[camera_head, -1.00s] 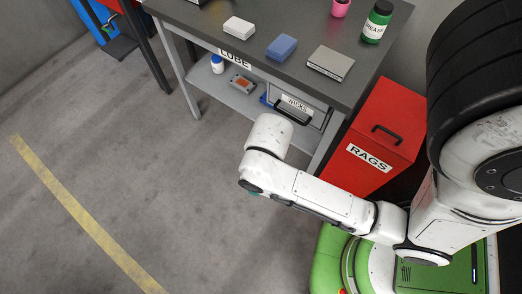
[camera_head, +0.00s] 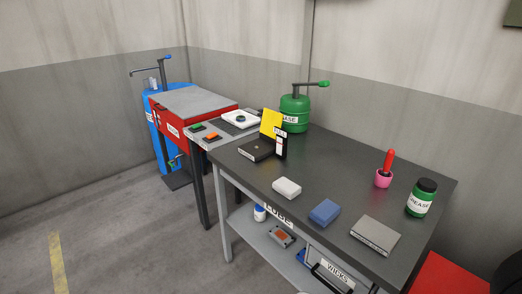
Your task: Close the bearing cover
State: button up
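No part that I can surely name as the bearing cover shows. A low dark box (camera_head: 257,149) sits on the workbench's far left end. A dark upright panel with a white label (camera_head: 281,144) stands at its right side; I cannot tell whether it is a raised lid. A white block with a dark round middle (camera_head: 241,119) lies beyond it, also unclear. My gripper is out of view.
The grey workbench (camera_head: 325,166) holds a white block (camera_head: 286,188), a blue block (camera_head: 324,212), a grey box (camera_head: 375,235), a pink cup (camera_head: 383,179), a green grease jar (camera_head: 421,198) and a green grease pump (camera_head: 295,112). A red cabinet (camera_head: 172,127) stands left. Floor at left is clear.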

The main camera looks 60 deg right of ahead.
aim_at(270, 119)
jog(key=i+j+z, duration=0.15)
jog(key=i+j, duration=0.2)
jog(key=i, duration=0.3)
jog(key=i+j+z, duration=0.1)
jog(key=i+j, duration=0.35)
jog(key=i, duration=0.2)
jog(key=i+j+z, duration=0.15)
jog(key=i+j, duration=0.3)
jog(key=i, duration=0.2)
